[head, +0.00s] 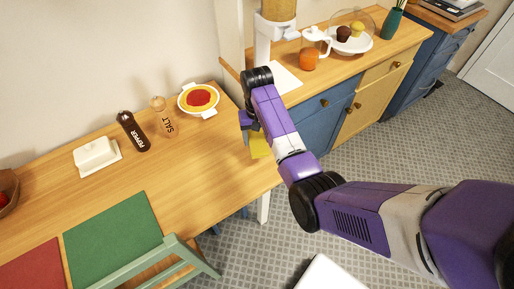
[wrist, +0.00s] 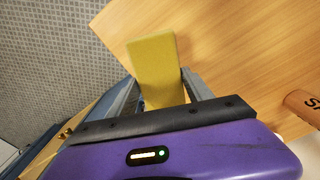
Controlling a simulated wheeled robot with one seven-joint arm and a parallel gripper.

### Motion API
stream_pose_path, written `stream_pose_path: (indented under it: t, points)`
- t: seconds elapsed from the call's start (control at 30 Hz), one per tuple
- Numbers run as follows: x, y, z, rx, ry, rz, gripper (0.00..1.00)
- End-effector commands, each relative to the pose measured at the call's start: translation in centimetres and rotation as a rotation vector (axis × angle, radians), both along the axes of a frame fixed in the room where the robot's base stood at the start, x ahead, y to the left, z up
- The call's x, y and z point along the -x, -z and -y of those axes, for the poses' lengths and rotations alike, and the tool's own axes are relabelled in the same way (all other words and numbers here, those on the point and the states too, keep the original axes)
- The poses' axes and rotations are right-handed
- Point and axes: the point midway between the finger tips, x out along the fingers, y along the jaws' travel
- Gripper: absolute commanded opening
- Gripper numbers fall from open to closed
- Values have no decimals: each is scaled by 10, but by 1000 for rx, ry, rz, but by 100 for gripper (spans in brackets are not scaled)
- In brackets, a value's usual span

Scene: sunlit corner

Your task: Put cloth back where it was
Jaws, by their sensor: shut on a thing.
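My gripper (wrist: 163,95) is shut on a yellow cloth (wrist: 152,62), which sticks out beyond the fingers in the wrist view. In the head view the yellow cloth (head: 259,145) shows below my gripper (head: 248,122), at the right end of the wooden table (head: 205,155). In the wrist view the cloth overlaps the edge of the table (wrist: 215,40), with the grey floor to its left. I cannot tell whether the cloth touches the table. My arm hides part of the gripper in the head view.
A bowl (head: 199,99), a salt shaker (head: 162,115), a pepper mill (head: 132,132) and a butter dish (head: 97,155) stand along the table's back. A blue cabinet (head: 322,122) carries a jug (head: 311,52) and a cake dish (head: 350,42). The table's right front part is clear.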

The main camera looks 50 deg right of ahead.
Motion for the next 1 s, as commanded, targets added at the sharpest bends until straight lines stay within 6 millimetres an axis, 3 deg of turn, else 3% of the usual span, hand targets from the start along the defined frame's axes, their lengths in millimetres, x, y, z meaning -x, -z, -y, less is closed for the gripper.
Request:
stream_pose_path:
  t: [0.5, 0.93, 0.97, 1.0]
  points:
    - [0, 58, 0, -1, 1, -1, 21]
    - [0, 65, 0, 0, 0, 0, 21]
    - [0, 65, 0, 0, 0, 0, 61]
    - [0, 64, 0, 1, 0, 1, 69]
